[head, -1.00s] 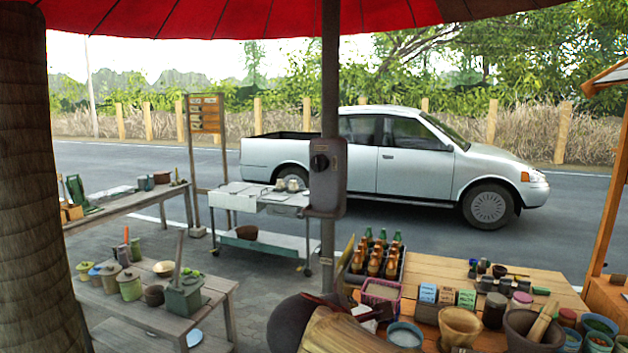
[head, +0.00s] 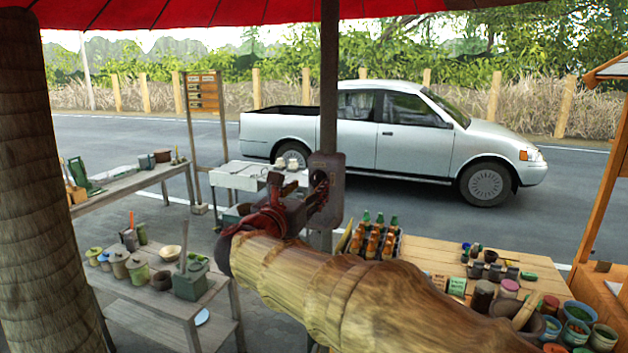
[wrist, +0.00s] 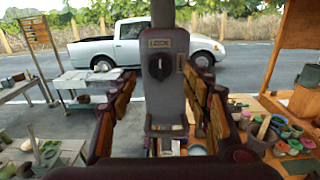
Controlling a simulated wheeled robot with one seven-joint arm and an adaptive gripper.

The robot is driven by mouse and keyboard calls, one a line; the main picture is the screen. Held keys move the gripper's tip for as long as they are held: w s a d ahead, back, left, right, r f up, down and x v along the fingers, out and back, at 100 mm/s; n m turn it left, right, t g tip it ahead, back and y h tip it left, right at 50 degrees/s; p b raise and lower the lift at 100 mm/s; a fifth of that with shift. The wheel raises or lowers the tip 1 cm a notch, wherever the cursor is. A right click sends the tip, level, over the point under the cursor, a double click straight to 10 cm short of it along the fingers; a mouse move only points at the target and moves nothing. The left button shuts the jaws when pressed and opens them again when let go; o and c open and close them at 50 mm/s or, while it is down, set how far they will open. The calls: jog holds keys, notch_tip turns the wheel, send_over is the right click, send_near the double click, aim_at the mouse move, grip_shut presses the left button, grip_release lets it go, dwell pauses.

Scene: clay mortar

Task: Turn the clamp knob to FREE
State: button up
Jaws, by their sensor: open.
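The clamp knob is a dark round knob on a grey clamp box (head: 328,215) fixed to the post. In the wrist view the knob (wrist: 157,68) sits at the middle of the box face, below a small label (wrist: 160,43) that seems to read LOCK. A second label (wrist: 181,62) is on the right side and too small to read. My gripper (wrist: 159,75) is open, with one wooden-looking finger on each side of the knob in the picture. In the head view my gripper (head: 322,190) reaches the box front and partly hides the knob. Contact cannot be told.
The post (head: 329,90) rises behind the box. A wooden table (head: 480,268) with bottles and jars stands at the right. A silver pickup (head: 400,150) is on the road behind.

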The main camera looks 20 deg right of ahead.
aim_at(316, 181)
jog(key=shift+x, duration=2.35)
jog(key=c, duration=1.1)
jog(key=shift+c, duration=0.5)
